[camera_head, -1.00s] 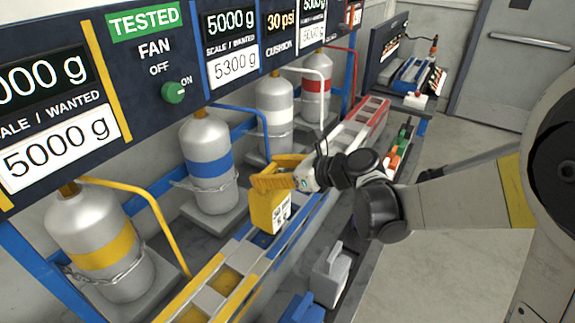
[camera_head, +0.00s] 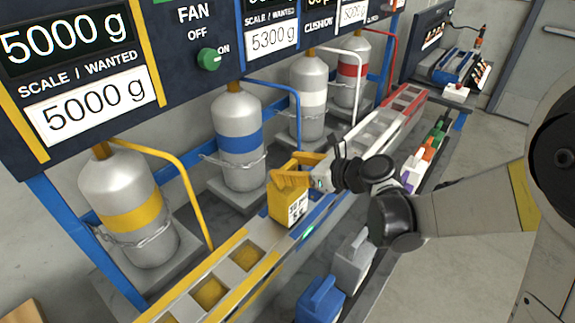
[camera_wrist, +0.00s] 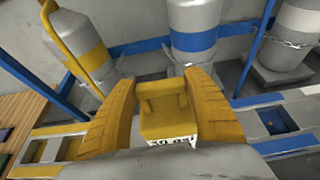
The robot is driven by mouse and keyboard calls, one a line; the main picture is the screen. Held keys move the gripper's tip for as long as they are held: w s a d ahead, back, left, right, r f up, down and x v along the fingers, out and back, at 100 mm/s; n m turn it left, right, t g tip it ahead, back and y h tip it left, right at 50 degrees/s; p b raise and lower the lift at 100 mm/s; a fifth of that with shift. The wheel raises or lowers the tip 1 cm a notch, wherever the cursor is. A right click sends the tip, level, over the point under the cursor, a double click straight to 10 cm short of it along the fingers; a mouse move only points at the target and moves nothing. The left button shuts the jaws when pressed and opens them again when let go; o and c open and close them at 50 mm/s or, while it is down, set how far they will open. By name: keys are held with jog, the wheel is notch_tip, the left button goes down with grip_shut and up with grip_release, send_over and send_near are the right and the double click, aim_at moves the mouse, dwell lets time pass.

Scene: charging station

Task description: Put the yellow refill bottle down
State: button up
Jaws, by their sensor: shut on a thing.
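The yellow refill bottle (camera_head: 289,203) has a printed white label and a handle on top. My gripper (camera_head: 297,172), with yellow fingers, is shut on its top and holds it upright over the rail of coloured slots (camera_head: 209,292), near the blue section. I cannot tell whether its base touches the rail. In the wrist view the bottle (camera_wrist: 172,121) sits between the two yellow fingers of my gripper (camera_wrist: 163,100). Its lower part is hidden there.
Banded cylinders stand behind the rail: yellow (camera_head: 125,205), blue (camera_head: 237,140), white (camera_head: 309,98) and red (camera_head: 348,75). Blue (camera_head: 320,300) and grey (camera_head: 351,262) containers stand on a lower shelf in front. Yellow slots at left look free of bottles.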

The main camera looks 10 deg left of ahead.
jog(key=o, duration=1.4)
jog(key=shift+r, duration=0.15)
jog(key=s+d+r+n+h+p, duration=0.1)
jog(key=s+d+n+h, duration=0.4)
jog(key=s+d+n, duration=0.5)
jog(key=s+d+r+n+h+p, duration=0.2)
jog(key=s+d+r+n+h, duration=0.2)
jog(key=s+d+n, duration=0.7)
jog(key=d+n+h, duration=0.2)
jog(key=d+n, duration=0.1)
jog(key=d, duration=0.4)
jog(key=shift+s+h, duration=0.3)
